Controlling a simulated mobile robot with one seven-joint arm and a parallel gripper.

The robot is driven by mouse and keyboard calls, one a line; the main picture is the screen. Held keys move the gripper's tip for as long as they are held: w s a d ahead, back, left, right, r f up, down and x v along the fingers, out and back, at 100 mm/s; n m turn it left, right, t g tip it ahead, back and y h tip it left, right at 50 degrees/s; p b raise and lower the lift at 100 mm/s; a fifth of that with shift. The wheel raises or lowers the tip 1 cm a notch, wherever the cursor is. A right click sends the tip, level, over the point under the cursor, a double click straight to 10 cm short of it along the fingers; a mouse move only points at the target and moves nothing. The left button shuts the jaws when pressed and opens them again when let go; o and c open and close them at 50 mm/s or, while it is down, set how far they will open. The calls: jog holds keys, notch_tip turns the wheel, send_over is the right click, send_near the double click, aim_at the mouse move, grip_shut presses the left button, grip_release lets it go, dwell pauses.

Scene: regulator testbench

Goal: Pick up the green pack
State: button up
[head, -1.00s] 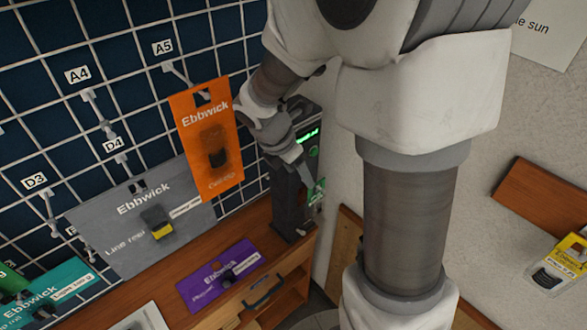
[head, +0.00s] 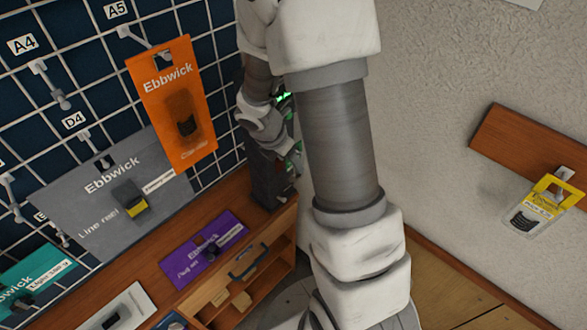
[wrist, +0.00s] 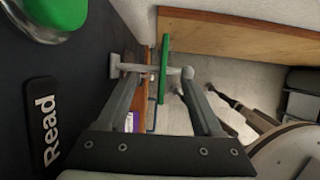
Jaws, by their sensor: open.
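The green pack (wrist: 164,68) shows in the wrist view as a thin green panel seen edge-on. It hangs on a short grey peg with a round end and lies between my gripper's two fingers in the picture. My gripper (wrist: 160,82) is open, with a gap on each side of the panel. I cannot tell how deep the panel sits between the fingers. In the head view my forearm hides most of the gripper, and only small bits of green (head: 296,148) show beside the dark device.
The dark device (head: 268,180) has a green button (wrist: 50,12) and a "Read" label close by. An orange pack (head: 172,105), a grey pack (head: 85,205) and a purple pack (head: 190,262) are to the left. A yellow pack (head: 540,212) hangs at the right.

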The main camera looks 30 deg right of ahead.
grip_shut()
dwell(0.3)
jog(key=shift+r, duration=0.15)
